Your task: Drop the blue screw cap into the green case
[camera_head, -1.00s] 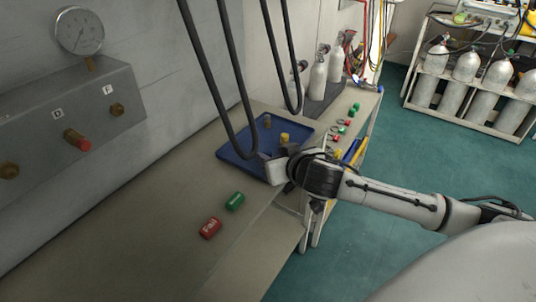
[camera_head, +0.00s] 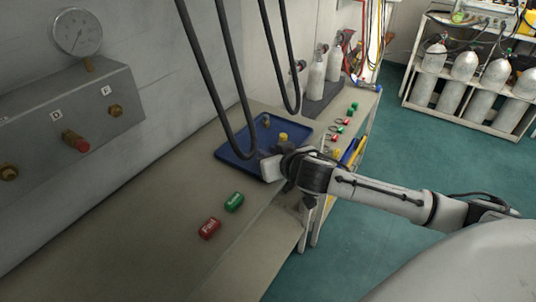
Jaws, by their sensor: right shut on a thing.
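The green case (camera_head: 234,202) is a small rounded block with a white label, lying on the bench in front of the blue tray. My right gripper (camera_head: 267,160) is at the near right part of the blue tray (camera_head: 228,157), beyond and to the right of the green case. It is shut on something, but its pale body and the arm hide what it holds. I cannot make out the blue screw cap anywhere. My left gripper is out of view.
A red case (camera_head: 209,228) lies beside the green case. Dark hoses (camera_head: 228,70) hang over the bench. The near left bench top is clear.

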